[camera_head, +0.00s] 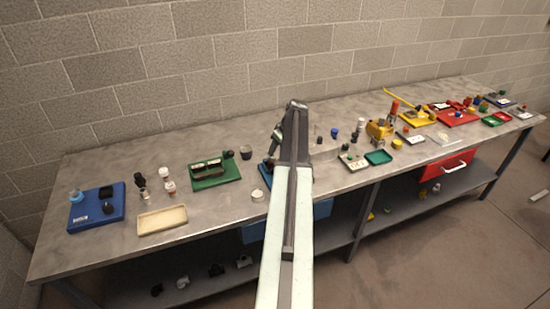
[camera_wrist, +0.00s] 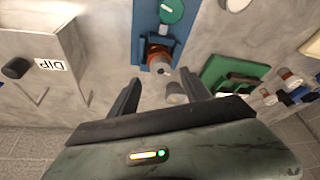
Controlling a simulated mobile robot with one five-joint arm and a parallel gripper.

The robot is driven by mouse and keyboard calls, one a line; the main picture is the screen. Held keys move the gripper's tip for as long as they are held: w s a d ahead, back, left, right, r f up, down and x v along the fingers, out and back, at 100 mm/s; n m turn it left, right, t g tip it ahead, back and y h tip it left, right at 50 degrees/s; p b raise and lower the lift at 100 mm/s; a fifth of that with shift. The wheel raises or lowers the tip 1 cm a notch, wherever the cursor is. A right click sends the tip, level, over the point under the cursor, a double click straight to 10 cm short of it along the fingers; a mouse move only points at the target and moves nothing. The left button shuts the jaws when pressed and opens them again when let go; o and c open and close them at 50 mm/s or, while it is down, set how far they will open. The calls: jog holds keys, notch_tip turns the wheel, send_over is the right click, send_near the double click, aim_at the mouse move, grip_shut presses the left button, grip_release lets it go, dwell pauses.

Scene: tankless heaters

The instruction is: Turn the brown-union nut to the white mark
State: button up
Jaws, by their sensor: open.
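In the wrist view a blue board (camera_wrist: 147,22) carries a dark fitting with an orange-brown collar (camera_wrist: 157,52), which looks like the brown union. A green disc (camera_wrist: 172,10) with a short white line sits above it on the board. My gripper (camera_wrist: 160,80) is open, its two fingers apart just below the fitting in the picture; I see no contact. A small grey cylinder (camera_wrist: 177,92) shows between the fingers, near the right one. In the head view my arm hides most of this board. I cannot make out a separate white mark on the nut.
A grey box labelled DIP (camera_wrist: 50,62) stands left in the wrist view. A green board (camera_wrist: 222,72) lies to the right; it also shows in the head view (camera_head: 228,178). A dark cup (camera_head: 245,153) and a cream tray (camera_head: 150,222) stand on the grey bench (camera_head: 110,165).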

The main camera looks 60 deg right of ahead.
aim_at(273, 158)
jog(key=b+x, duration=0.4)
jog(key=x, duration=0.1)
jog(key=shift+f, duration=0.25)
jog(key=shift+r, duration=0.15)
